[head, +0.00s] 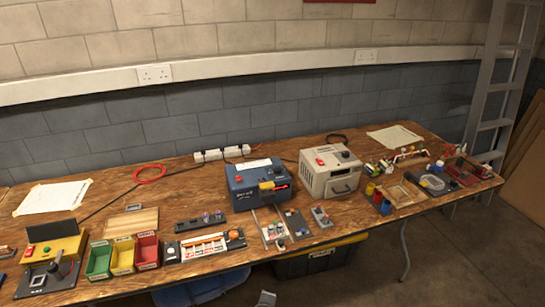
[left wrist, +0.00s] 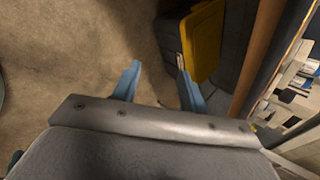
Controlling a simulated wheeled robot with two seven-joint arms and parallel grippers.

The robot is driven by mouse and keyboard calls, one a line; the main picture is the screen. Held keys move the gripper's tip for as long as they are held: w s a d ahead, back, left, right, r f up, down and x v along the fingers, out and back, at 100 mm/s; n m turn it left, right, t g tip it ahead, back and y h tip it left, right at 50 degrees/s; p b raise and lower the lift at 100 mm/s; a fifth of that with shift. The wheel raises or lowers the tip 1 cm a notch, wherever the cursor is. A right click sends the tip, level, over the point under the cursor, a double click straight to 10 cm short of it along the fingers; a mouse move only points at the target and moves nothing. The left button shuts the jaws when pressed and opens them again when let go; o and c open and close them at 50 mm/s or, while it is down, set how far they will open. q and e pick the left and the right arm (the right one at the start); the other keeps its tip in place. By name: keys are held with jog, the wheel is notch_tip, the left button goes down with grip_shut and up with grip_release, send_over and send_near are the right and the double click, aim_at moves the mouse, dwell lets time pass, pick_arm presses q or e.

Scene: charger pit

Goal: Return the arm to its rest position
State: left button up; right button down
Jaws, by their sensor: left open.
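My left gripper (left wrist: 158,82) shows in the left wrist view with its two blue fingers spread apart. Nothing is between them, only the bare concrete floor (left wrist: 85,40) beyond. It is off to the side of the wooden workbench (left wrist: 262,45), whose edge runs along the right of that view. In the head view neither gripper can be made out. A small grey piece (head: 265,298) shows at the bottom edge there, and I cannot tell what it is. My right gripper is not in view.
The workbench (head: 120,205) carries a blue charger unit (head: 245,190), a beige unit (head: 325,180), coloured bins (head: 122,258) and several small parts. A black box with a yellow lid (left wrist: 203,40) stands underneath. A ladder (head: 490,100) leans at the right. Floor in front is clear.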

pick_arm(q)
jog(key=s+a+f+n+g, duration=0.2)
jog(key=s+a+f+n, duration=0.2)
jog(key=s, duration=0.5)
jog(key=s+a+f+n+g, duration=0.2)
jog(key=s+a+f+n, duration=0.3)
jog(key=s+f+n, duration=0.4)
jog(key=s+a+f+n+g, duration=0.2)
jog(key=s+a+f+n, duration=0.3)
jog(key=s+f, duration=0.3)
jog(key=shift+s+a+n+g+h, duration=0.3)
jog(key=shift+s+n, duration=0.4)
jog(key=shift+s, duration=0.35)
